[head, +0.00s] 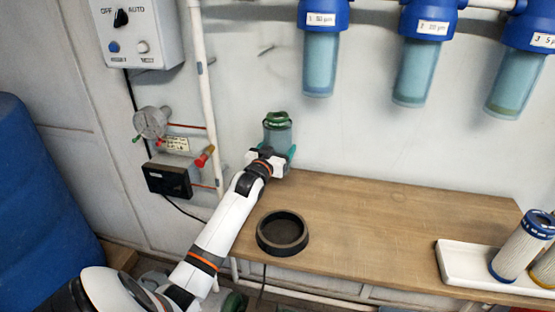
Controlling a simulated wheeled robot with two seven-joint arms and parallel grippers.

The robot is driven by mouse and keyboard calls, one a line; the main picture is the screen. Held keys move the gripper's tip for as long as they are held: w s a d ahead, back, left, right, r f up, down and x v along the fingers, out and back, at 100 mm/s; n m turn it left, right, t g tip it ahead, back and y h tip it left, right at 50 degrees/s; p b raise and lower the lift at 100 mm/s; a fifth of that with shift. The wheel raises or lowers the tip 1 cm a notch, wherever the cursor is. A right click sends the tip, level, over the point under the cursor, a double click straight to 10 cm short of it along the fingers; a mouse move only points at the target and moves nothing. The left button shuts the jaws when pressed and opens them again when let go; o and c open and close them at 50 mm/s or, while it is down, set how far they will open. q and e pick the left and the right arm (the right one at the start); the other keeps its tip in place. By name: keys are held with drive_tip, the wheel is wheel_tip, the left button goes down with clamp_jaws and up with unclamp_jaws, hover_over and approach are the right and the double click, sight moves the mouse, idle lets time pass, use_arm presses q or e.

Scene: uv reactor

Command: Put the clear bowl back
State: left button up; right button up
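The clear bowl (277,136) is a bluish see-through cup with a green ring at its top. It is upright near the wall, at the back left end of the wooden shelf. My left gripper (278,152) is at its lower part, with teal fingertips on both sides, and looks shut on it. The gripper hides the bowl's bottom, so I cannot tell whether it touches the shelf. My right gripper is not in view.
A black ring stand (283,232) is empty on the wooden shelf (390,225). A white tray (455,265) with filter cartridges (520,247) is at the right. Three blue-headed filter housings (320,60) hang above. A control box (138,35), gauge (150,122) and blue barrel (40,200) are left.

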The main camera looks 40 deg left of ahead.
use_arm(q)
wheel_tip(320, 180, down, 2)
drive_tip(key=shift+f, duration=0.55)
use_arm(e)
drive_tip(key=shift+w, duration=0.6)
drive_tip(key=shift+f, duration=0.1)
use_arm(q)
drive_tip(key=o, duration=1.3)
drive_tip(key=shift+f, duration=0.1)
drive_tip(key=v, duration=1.2)
drive_tip(key=shift+s, duration=0.1)
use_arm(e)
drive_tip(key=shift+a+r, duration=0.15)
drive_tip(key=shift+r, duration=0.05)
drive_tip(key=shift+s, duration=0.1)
